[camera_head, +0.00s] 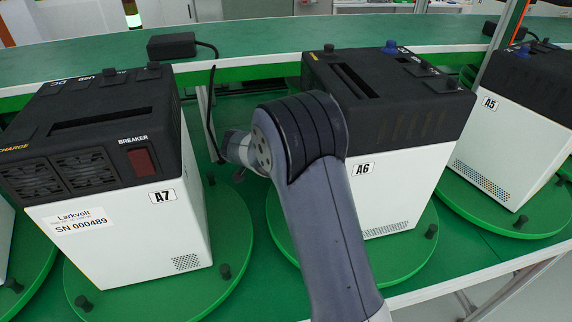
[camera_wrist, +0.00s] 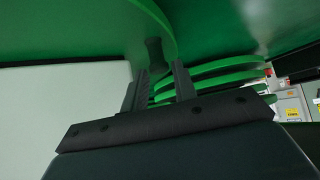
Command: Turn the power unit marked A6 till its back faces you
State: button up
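The power unit marked A6 (camera_head: 405,170) has a white body and a black top with a slot and a blue knob. It stands on a green turntable (camera_head: 400,262). Its label and a dotted vent show on the side towards me; my arm hides its left part. My gripper (camera_wrist: 160,82) shows in the wrist view with its two fingers apart. A dark peg (camera_wrist: 154,52) at the green disc's edge appears in the gap between the fingertips, with no clear contact. A white wall (camera_wrist: 60,105) fills the left of that view; I cannot tell which unit's.
Unit A7 (camera_head: 125,235) stands close on the left on its own turntable, its breaker side towards me. Unit A5 (camera_head: 505,150) stands on the right. A black adapter (camera_head: 172,46) lies on the green ledge behind. Pegs such as this one (camera_head: 431,231) stand on the turntable rims.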

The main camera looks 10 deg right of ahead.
jog(key=shift+x, duration=1.35)
jog(key=shift+c, duration=0.4)
grip_shut()
